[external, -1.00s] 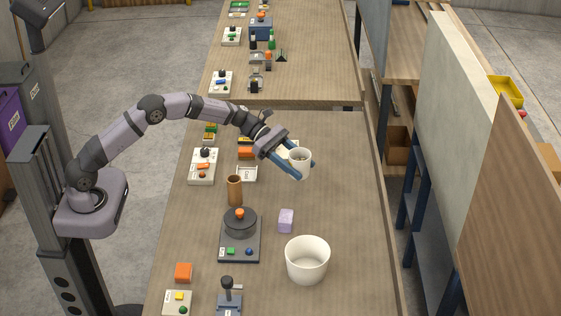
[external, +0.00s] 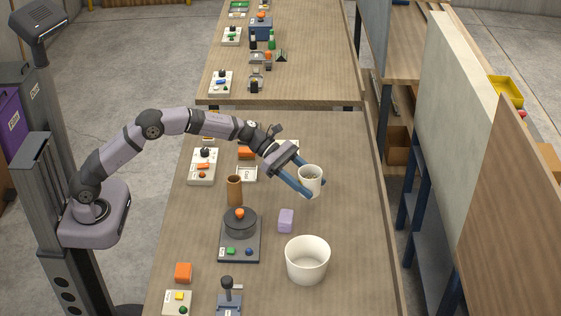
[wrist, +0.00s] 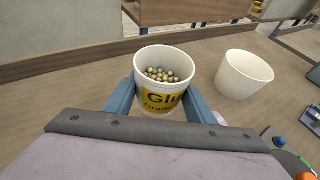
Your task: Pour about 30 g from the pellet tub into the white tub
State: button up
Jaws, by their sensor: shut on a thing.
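My gripper (external: 309,186) is shut on the pellet tub (external: 311,181), a white tub held above the bench. In the wrist view the pellet tub (wrist: 161,100) stands between my two blue fingers, with a yellow label and tan pellets (wrist: 161,75) inside. It looks about upright. The larger white tub (external: 307,260) stands on the bench, nearer the camera than my gripper. In the wrist view the white tub (wrist: 243,75) is to the right of the pellet tub, apart from it. No pellets show in the part of its inside that I see.
A purple block (external: 286,220) stands on the bench left of the white tub. A dark device with an orange knob (external: 239,225) and a brown cylinder (external: 234,190) are farther left. The bench (external: 350,200) is clear on the right, up to its raised edge.

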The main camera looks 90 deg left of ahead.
jog(key=d+f+b, duration=0.1)
jog(key=d, duration=0.3)
jog(key=w+d+f+b, duration=0.1)
jog(key=d+b, duration=0.1)
jog(key=d, duration=0.2)
jog(key=d+f+b, duration=0.2)
jog(key=d, duration=0.2)
jog(key=shift+w+d+f, duration=0.1)
jog(key=shift+w+d, duration=0.1)
jog(key=shift+w, duration=0.15)
jog(key=shift+d, duration=0.1)
